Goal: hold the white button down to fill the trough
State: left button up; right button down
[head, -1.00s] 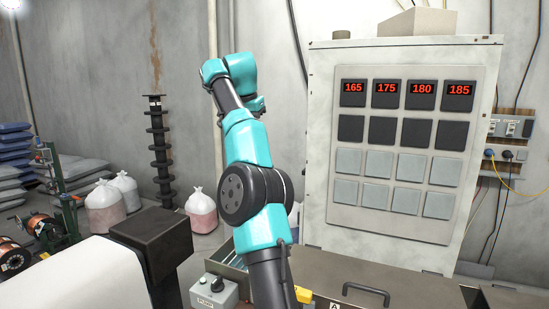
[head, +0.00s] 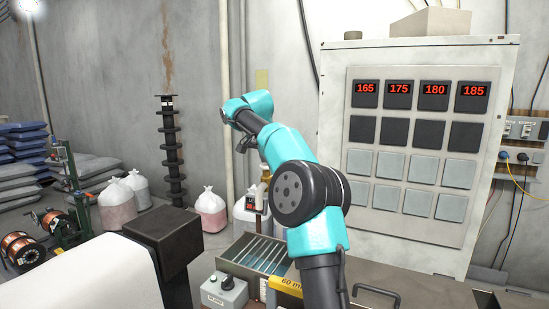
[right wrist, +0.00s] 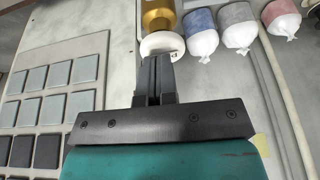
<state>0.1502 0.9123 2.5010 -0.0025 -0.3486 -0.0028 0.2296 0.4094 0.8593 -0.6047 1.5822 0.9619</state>
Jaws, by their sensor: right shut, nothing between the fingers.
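A round white button (right wrist: 172,39) shows at the top of the right wrist view, at the end of a gold cylinder (right wrist: 157,14). My right gripper (right wrist: 155,60) is shut and empty. Its fingertips overlap the button's edge in that view; I cannot tell whether they touch. In the head view my right arm reaches back past the trough, and its fingertips cannot be made out. The trough (head: 232,266) is a grey metal tray with slats and a bluish floor, partly behind my arm. How full it is cannot be told. My left gripper is not in view.
A grey pump box (head: 226,292) with a dark knob stands in front of the trough. A tall cabinet (head: 336,150) with red number displays stands right. White-topped bags (head: 210,208) sit on the floor behind. A dark post (head: 160,232) stands left of the trough.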

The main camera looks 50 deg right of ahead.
aim_at(266, 169)
jog(key=shift+f, duration=0.15)
jog(key=shift+f, duration=0.95)
dwell(2.7)
